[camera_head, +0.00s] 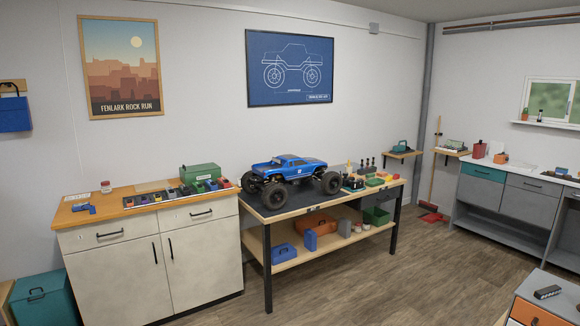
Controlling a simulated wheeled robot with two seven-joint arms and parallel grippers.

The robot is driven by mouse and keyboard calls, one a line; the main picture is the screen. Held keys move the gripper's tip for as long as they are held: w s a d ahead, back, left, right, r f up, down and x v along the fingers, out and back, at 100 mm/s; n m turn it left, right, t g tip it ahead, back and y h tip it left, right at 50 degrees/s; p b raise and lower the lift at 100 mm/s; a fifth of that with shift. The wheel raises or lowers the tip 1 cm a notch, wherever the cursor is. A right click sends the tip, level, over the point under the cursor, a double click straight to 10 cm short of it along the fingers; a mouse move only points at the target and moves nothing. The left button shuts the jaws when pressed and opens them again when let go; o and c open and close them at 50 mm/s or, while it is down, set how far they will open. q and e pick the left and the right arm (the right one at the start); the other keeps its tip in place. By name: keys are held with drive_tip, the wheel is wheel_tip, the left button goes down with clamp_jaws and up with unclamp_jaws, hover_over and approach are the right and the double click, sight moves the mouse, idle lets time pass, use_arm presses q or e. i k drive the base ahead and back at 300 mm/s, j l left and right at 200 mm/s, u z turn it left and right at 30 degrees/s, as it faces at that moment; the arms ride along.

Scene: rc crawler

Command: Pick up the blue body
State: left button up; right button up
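The blue body (291,162) is the pickup-style shell on top of an RC crawler with large black wheels (273,195). The crawler stands on the dark mat of the wooden workbench (285,214) in the middle of the view. The body looks seated on the chassis. Neither of my grippers shows in the camera_head view.
A cabinet (145,261) with a wooden top adjoins the bench on the left, holding small parts and a green box (201,172). Tools and small containers crowd the bench right of the crawler. An orange-fronted cabinet (540,312) is at the lower right. The wooden floor (375,280) in front is clear.

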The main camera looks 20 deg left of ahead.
sight(290, 166)
drive_tip(key=i+j+u, duration=0.2)
drive_tip(key=i+u, duration=0.2)
drive_tip(key=i+j+u, duration=0.25)
drive_tip(key=i, duration=0.45)
drive_tip(key=i+u, duration=0.25)
drive_tip(key=i, duration=0.4)
drive_tip(key=i+l+z, duration=0.2)
drive_tip(key=i+z, duration=0.8)
drive_tip(key=i+j+z, duration=0.2)
drive_tip(key=i+z, duration=0.3)
